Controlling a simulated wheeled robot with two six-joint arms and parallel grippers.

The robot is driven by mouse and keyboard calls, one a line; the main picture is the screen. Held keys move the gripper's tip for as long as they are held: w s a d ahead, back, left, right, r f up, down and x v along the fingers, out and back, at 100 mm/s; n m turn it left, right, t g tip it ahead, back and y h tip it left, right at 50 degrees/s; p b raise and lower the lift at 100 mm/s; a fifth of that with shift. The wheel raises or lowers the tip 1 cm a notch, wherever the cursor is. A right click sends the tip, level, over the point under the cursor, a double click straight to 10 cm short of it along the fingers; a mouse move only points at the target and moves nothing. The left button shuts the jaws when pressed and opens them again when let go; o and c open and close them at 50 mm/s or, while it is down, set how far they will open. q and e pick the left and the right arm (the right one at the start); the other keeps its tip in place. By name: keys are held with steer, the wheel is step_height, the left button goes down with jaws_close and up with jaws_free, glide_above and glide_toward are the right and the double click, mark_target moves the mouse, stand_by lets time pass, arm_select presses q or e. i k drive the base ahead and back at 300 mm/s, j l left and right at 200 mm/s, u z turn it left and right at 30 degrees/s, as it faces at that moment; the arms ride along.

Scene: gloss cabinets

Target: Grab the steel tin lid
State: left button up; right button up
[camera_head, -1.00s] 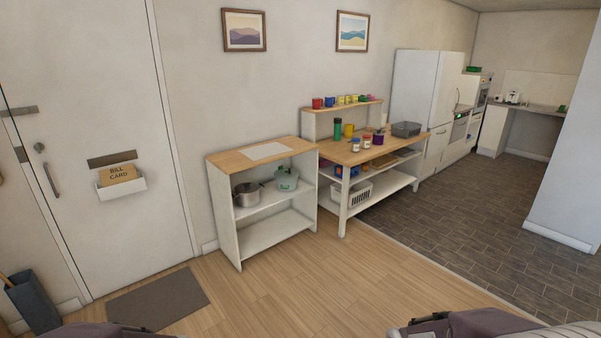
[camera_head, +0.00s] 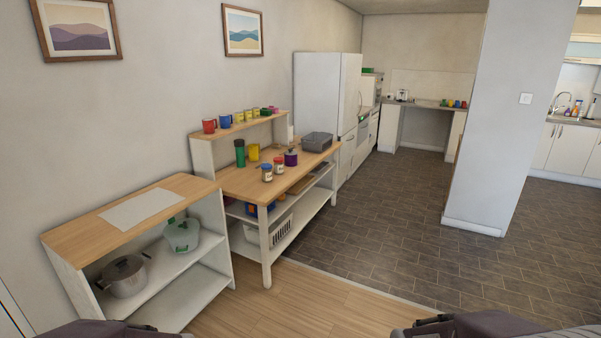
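I cannot make out a steel tin lid for certain. A grey steel pot (camera_head: 123,278) with a lid stands on the upper inside shelf of the low cabinet at the left. A pale green pot (camera_head: 182,235) with a lid stands to its right. Two small jars, one with a blue lid (camera_head: 267,173) and one with a red lid (camera_head: 279,165), stand on the wooden workbench. My grippers are not visible; only parts of my arms show along the bottom edge.
The low cabinet (camera_head: 90,236) has a pale sheet (camera_head: 140,210) on top. Open floor (camera_head: 370,270) lies to the right.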

mark_target(290, 152)
steer(key=i+l+z, duration=0.4)
steer(key=i, duration=0.25)
steer(key=i+l+z, duration=0.1)
steer(key=i+z, duration=0.35)
steer(key=i, duration=0.25)
steer(key=i+j+z, duration=0.1)
steer(key=i+z, duration=0.3)
steer(key=i, duration=0.3)
steer(key=i+j+z, duration=0.4)
steer(key=i, duration=0.3)
steer(key=i+l, duration=0.15)
steer(key=i, duration=1.1)
steer(key=i+l+z, duration=0.15)
steer(key=i, duration=1.1)
steer(key=u, duration=3.8)
